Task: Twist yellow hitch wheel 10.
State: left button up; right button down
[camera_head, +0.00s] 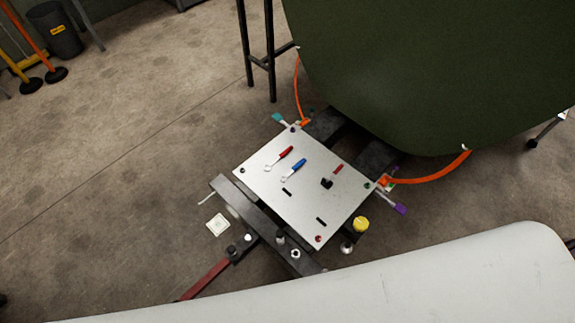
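The yellow hitch wheel (361,223) is a small round yellow knob. It sits on top of a short dark post beside the right corner of a light grey metal plate (262,180). No number can be read on it. Neither of my grippers is in the camera_head view, and nothing touches the wheel.
The plate carries a red-handled wrench (285,153), a blue-handled wrench (298,165) and a black piece (327,183). A dark hitch beam (255,213) with a red bar (207,280) lies in front. A large green curved body (430,70) rises behind. Orange straps (430,180) flank it.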

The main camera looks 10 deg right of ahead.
aim_at(361, 224)
jog(key=z, duration=1.35)
jog(key=u, duration=0.9)
jog(key=z, duration=0.9)
jog(key=k+l+u, duration=0.15)
jog(key=l+u, duration=0.25)
jog(key=k+l+u, duration=0.15)
jog(key=l+u, duration=0.25)
